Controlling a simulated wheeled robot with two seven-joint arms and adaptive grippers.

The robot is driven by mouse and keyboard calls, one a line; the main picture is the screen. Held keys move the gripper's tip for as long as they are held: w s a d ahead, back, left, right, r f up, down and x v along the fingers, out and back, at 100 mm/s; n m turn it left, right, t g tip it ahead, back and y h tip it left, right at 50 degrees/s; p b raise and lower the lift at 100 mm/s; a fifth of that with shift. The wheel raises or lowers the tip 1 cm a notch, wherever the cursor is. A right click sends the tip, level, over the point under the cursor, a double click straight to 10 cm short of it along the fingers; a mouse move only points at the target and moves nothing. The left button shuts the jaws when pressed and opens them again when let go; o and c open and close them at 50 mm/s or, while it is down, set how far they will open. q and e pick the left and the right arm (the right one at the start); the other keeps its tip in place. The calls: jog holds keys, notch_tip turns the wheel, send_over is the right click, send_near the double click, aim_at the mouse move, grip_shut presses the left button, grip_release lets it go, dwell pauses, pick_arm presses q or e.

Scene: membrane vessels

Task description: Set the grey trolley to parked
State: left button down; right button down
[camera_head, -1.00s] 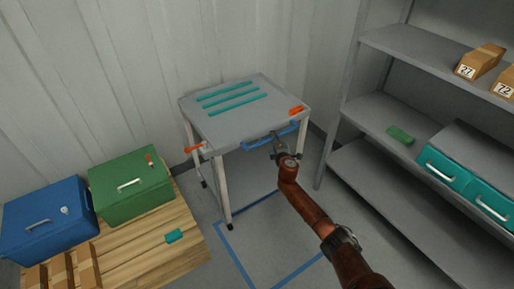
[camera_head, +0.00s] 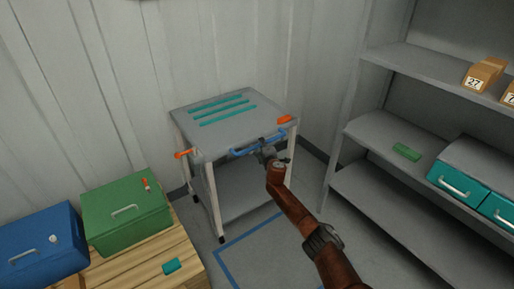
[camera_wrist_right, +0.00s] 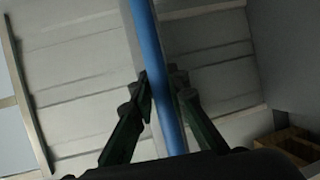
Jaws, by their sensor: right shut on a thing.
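The grey trolley (camera_head: 222,132) stands near the back wall, with teal strips on its top and white legs. Its blue handle bar (camera_head: 245,151) runs along the front edge. My right gripper (camera_head: 267,150) is shut on that handle near its right part; in the right wrist view the blue bar (camera_wrist_right: 143,30) passes between the two fingers (camera_wrist_right: 160,105). An orange lever (camera_head: 183,154) sticks out at the trolley's left side, and an orange piece (camera_head: 285,119) lies at its top right corner. A blue outline (camera_head: 230,272) is marked on the floor in front of the trolley. My left gripper is not in view.
A wooden pallet or table (camera_head: 190,255) at lower left bears a green box (camera_head: 125,215) and a blue box (camera_head: 40,245). A grey shelf unit (camera_head: 380,133) stands on the right with teal drawers (camera_head: 457,186). Floor between them is clear.

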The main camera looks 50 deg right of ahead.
jog(key=c, duration=1.8)
grip_release()
jog(key=shift+c, duration=0.2)
jog(key=shift+s+a+r, duration=0.15)
jog(key=shift+s+a, duration=0.05)
jog(key=shift+s, duration=0.35)
jog(key=v, duration=1)
jog(key=shift+s+a, duration=0.2)
jog(key=shift+a, duration=0.2)
